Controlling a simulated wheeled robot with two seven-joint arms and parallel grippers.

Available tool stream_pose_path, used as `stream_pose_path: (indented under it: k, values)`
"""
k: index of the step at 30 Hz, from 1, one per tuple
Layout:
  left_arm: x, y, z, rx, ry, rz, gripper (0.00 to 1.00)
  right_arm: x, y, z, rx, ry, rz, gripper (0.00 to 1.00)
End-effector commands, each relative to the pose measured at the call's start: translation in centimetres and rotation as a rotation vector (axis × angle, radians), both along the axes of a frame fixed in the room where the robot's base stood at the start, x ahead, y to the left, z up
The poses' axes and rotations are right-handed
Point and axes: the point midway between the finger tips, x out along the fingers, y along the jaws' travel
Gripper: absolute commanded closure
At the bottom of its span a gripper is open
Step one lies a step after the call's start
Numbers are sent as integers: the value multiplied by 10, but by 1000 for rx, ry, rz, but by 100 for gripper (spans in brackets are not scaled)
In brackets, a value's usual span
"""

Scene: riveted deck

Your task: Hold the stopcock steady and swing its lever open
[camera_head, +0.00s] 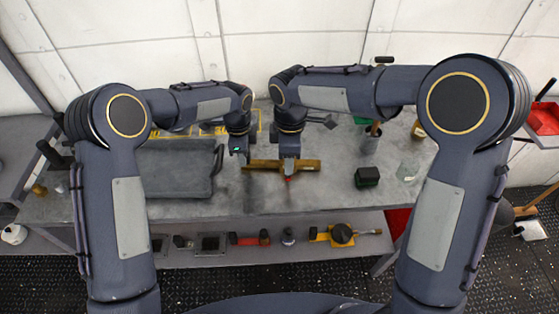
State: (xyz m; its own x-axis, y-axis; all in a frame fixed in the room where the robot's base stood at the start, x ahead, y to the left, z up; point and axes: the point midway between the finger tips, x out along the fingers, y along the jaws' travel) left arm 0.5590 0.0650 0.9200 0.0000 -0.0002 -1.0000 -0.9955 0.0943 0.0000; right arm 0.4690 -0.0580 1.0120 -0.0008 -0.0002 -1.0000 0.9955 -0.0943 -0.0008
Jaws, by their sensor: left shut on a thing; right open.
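The stopcock (307,166) looks like a brass-coloured horizontal bar on the grey workbench, with a small red part (289,180) at its front that may belong to the lever. My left gripper (246,166) is shut on the stopcock's left end. My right gripper (289,172) is over the middle of the stopcock, open, close to the red part. My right gripper hides part of the stopcock's middle, so the lever's position and any contact with it cannot be made out.
A grey tray (180,190) lies left on the workbench (330,200). A shelf below the bench holds several tools, including a yellow one (342,235). The bench front near the stopcock is clear.

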Motion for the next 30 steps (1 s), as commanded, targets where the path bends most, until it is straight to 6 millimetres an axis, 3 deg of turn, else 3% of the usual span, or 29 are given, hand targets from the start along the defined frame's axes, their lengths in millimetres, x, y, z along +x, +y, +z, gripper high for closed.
stream_pose_path:
  k: [9,23,30]
  values:
    - [0,0,0,1,0,0,100,0,-1,-38,-1,1,0,51]
    - [0,0,0,1,0,0,100,0,-1,-46,0,-1,-1,51]
    - [0,0,0,1,0,0,100,0,0,-46,0,-1,-1,82]
